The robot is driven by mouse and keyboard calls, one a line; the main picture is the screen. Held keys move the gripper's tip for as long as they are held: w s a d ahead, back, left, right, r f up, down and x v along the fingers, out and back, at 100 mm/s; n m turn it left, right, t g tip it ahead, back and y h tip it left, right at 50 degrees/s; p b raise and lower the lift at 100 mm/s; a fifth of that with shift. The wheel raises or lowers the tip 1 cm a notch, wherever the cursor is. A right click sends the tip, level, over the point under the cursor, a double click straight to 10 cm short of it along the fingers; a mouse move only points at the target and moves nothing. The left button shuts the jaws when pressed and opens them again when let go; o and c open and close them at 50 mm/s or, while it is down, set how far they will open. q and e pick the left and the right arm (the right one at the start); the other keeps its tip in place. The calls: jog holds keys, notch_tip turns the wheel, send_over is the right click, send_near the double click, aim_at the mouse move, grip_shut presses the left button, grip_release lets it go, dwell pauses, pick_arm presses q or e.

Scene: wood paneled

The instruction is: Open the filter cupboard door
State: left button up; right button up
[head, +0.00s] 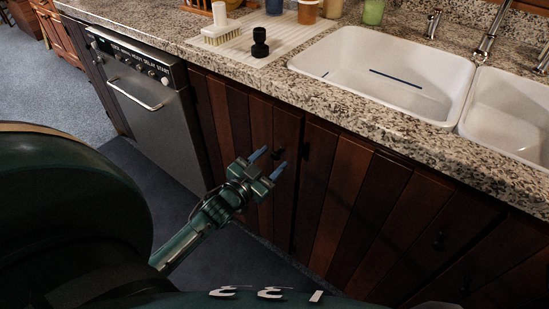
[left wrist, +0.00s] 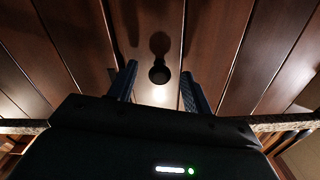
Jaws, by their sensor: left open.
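Dark wooden plank cupboard doors run under the counter. The door in front of my left gripper (head: 272,160), left of the sink, looks shut (head: 284,205); no label shows which door is the filter cupboard. In the left wrist view my left gripper (left wrist: 158,72) is open, its two blue fingers pointing at the planks. A round black knob (left wrist: 159,74) appears between the fingertips, with a shadow on the wood above it. I see no contact with it, and the remaining gap is hard to judge. My right gripper is not in view.
A steel dishwasher (head: 155,115) with a bar handle stands left of the doors. A granite counter (head: 420,150) overhangs them, with a white double sink (head: 350,50). Another shut door (head: 345,200) adjoins on the right. Dark floor (head: 165,180) lies clear below.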

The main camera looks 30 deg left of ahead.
pick_arm(q)
jog(key=shift+w+d, duration=0.1)
jog(key=shift+w, duration=0.85)
grip_shut()
